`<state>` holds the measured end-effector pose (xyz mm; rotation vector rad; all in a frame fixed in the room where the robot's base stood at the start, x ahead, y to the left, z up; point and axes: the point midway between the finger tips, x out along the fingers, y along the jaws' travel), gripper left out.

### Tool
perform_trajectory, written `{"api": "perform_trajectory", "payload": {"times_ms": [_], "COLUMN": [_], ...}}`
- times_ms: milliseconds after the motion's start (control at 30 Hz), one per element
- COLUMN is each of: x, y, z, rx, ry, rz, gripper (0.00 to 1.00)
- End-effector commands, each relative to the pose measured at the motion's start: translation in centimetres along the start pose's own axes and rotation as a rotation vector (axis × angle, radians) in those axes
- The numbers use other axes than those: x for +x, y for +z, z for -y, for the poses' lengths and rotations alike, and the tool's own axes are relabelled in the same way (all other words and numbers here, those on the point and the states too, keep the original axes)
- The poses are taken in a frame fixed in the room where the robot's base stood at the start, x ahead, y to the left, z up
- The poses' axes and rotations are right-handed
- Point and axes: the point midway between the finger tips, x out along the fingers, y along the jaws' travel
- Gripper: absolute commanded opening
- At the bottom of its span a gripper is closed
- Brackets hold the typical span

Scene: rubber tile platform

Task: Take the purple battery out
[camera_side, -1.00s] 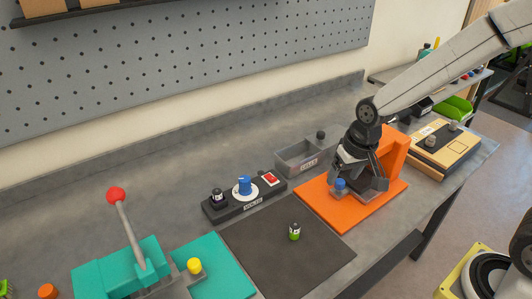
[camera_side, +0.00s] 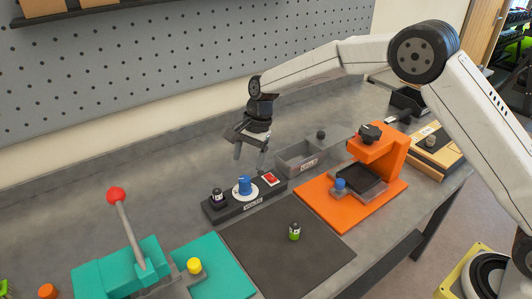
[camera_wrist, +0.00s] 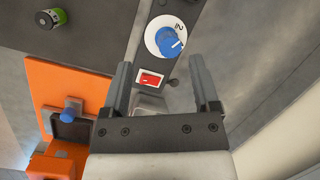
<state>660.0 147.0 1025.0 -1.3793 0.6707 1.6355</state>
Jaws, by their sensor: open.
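The purple battery (camera_side: 217,196) is small and dark with a purple band. It stands upright at the left end of the black tester box (camera_side: 252,204); the wrist view does not show it. The box also has a blue knob (camera_side: 244,186) on a white dial and a red switch (camera_side: 270,179). My gripper (camera_side: 250,163) is open and empty, above and behind the box, to the right of the battery. In the wrist view, the red switch (camera_wrist: 150,79) shows between my fingers and the blue knob (camera_wrist: 168,41) lies just beyond them.
A teal press (camera_side: 125,266) with a red-balled lever (camera_side: 117,196) stands at the left.

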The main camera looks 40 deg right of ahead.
Motion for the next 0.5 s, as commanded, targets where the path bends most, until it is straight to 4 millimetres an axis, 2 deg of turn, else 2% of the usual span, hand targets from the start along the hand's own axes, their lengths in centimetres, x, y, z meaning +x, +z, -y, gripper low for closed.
{"api": "perform_trajectory", "payload": {"times_ms": [200,500], "x": [2.1,3.5], "y": [1.4,2.7], "z": [3.4,5.4], "rx": [0.147,0.261], "ry": [0.019,0.045], "rz": [0.072,0.128], "gripper": [0.78,0.78]}}
